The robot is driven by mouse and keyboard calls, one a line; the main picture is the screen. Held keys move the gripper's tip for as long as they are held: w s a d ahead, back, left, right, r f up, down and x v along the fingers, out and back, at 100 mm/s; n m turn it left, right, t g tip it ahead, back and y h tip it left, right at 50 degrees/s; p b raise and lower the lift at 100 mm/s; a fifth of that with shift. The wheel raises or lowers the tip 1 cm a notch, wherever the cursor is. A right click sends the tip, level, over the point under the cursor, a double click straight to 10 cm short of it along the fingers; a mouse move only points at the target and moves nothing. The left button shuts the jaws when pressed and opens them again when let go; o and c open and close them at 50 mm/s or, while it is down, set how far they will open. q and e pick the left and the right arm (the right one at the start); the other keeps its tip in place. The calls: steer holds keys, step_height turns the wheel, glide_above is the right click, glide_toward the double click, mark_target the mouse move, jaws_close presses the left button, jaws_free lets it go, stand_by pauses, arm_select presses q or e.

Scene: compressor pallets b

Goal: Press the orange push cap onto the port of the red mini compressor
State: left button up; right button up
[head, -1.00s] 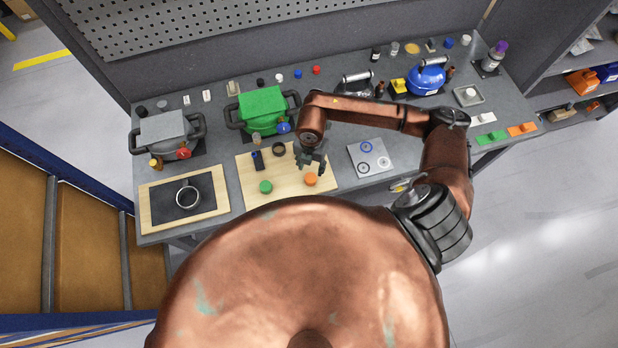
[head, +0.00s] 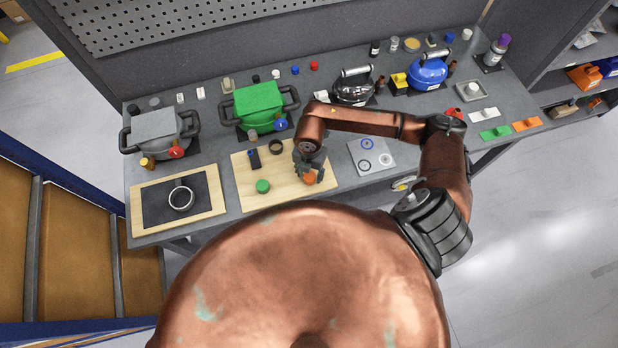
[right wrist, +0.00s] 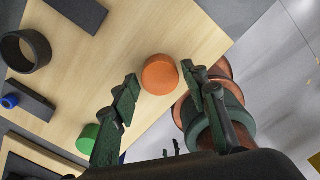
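The orange push cap (head: 310,178) stands on a light wooden board (head: 239,175), near its front right. It also shows as an orange disc in the right wrist view (right wrist: 160,75). My right gripper (head: 307,168) is over the cap and partly covers it in the head view. Its fingers (right wrist: 161,82) are spread and empty, with the cap in line with the gap between the tips. Whether they touch it I cannot tell. A red part (head: 454,112) peeks out behind my right arm's elbow; whether it is the red mini compressor is hidden. My left gripper is not in view.
A green cap (head: 263,186), black ring (head: 276,147) and black block (head: 254,160) share the board. A green-topped compressor (head: 258,105) stands behind it, a grey one (head: 157,127) at left, a blue one (head: 428,71) at back right. A grey plate (head: 381,147) lies right.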

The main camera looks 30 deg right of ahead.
mark_target(309, 176)
steer(key=c, duration=0.9)
steer(key=shift+o, duration=0.2)
steer(key=shift+r+p, duration=1.75)
steer(key=shift+r, duration=0.8)
